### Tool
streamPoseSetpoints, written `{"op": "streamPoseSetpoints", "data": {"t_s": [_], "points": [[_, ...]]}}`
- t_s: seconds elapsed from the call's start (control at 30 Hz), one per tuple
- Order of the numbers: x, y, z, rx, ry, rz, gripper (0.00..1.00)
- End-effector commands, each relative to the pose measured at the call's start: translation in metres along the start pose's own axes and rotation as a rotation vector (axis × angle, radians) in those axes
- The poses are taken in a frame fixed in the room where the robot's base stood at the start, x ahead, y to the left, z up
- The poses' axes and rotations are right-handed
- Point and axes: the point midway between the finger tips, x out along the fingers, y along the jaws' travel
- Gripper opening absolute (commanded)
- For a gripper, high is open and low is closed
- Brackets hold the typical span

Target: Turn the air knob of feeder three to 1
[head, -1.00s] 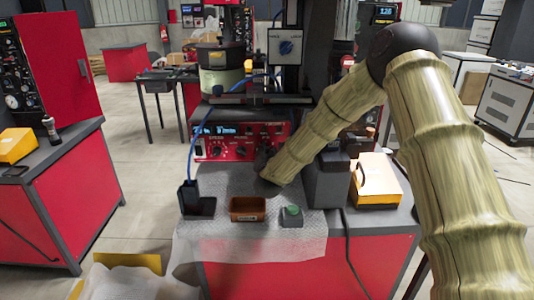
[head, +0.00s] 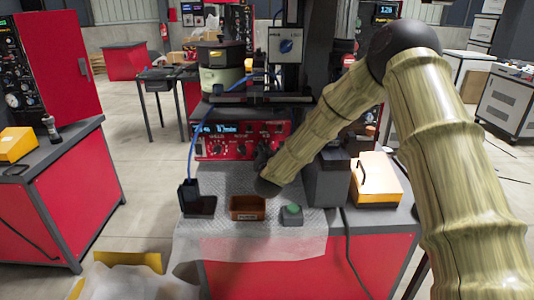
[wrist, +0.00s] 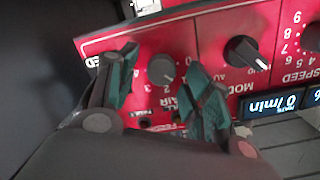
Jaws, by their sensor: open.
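The red feeder control panel (head: 228,140) stands at the back of the bench, below the bowl. In the wrist view the panel (wrist: 212,30) is seen upside down. A grey round knob (wrist: 161,69) with printed numbers sits by the AIR label. My gripper (wrist: 162,62) is open, its green fingers on either side of this knob. I cannot tell whether they touch it, and its exact setting is not clear. In the head view my gripper (head: 262,156) is at the panel's right part and hides the air knob. No feeder number is readable.
The black MODE knob (wrist: 243,52) is close beside one finger, with the SPEED knob (wrist: 312,38) beyond. An orange-brown tray (head: 247,214), a green-button box (head: 292,214) and a black holder (head: 197,201) stand in front. A yellow case (head: 375,178) is to the right.

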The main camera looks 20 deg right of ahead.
Motion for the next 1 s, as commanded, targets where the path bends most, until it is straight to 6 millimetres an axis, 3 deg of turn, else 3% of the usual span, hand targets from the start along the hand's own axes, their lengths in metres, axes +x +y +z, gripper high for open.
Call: {"op": "streamPoseSetpoints", "data": {"t_s": [0.6,0.8,1.0], "points": [[-0.099,0.001,0.001,-0.002,-0.003,0.000,0.50],[-0.113,0.001,0.001,0.000,-0.001,0.000,0.50],[-0.115,0.001,0.000,0.000,-0.001,0.000,0.50]]}}
